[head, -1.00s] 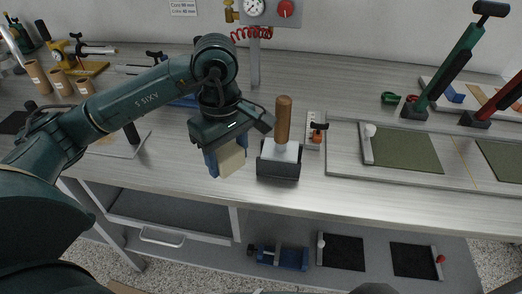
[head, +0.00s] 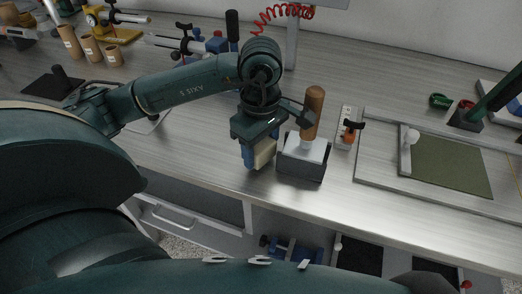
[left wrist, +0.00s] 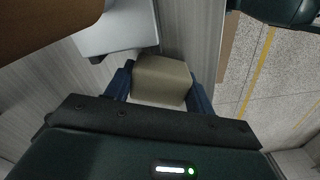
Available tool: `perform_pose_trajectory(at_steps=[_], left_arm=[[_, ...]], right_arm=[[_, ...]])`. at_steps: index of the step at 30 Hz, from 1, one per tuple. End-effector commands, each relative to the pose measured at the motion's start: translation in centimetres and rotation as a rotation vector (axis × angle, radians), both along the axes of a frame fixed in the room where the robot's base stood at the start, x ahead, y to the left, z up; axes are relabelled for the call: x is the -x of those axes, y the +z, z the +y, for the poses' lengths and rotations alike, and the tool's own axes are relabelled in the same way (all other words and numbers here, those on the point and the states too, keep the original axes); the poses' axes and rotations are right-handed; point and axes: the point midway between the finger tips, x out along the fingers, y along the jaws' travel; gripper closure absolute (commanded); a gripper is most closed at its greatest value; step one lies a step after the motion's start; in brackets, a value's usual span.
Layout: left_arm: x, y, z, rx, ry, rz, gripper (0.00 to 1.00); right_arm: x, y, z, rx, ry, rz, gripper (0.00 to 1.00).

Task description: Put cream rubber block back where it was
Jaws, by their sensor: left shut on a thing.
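My left gripper (head: 262,156) points down over the front part of the workbench, with its blue fingers closed on the cream rubber block (head: 266,151). In the left wrist view the block (left wrist: 160,78) sits between the two blue fingers. The block is just left of a dark grey holder (head: 302,167), which carries a pale block-shaped tool (head: 309,147) with an upright wooden handle (head: 313,112). I cannot tell whether the block touches the bench or the holder. My right gripper is not in view.
Right of the holder are a small orange-and-black clamp (head: 349,131) on a plate and a tray with a green mat (head: 446,164). Cardboard tubes (head: 91,49) stand at the back left.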

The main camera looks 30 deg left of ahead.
Motion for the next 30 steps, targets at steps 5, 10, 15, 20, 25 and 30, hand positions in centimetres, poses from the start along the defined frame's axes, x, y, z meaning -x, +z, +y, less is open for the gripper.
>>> perform_pose_trajectory(at_steps=[5, 10, 15, 20, 25, 30], left_arm=[[0.0, -1.5, 0.0, -0.001, -0.001, -0.001, 0.78], [0.0, -1.4, 0.0, -0.001, -0.001, -0.002, 0.78], [0.0, -1.7, 0.0, -0.001, -0.001, -0.001, 0.43], [0.0, -1.7, 0.0, -0.001, -0.001, -0.001, 0.30], [0.0, -1.7, 0.0, -0.001, -0.001, -0.001, 0.24], [0.0, -1.5, 0.0, 0.000, -0.001, -0.001, 0.24]], right_arm=[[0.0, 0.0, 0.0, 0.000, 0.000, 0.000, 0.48], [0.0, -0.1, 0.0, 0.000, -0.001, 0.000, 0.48], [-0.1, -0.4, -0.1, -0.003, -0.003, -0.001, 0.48], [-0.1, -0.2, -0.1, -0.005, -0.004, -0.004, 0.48], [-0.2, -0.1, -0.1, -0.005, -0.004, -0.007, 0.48], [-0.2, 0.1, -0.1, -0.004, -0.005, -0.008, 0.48]])
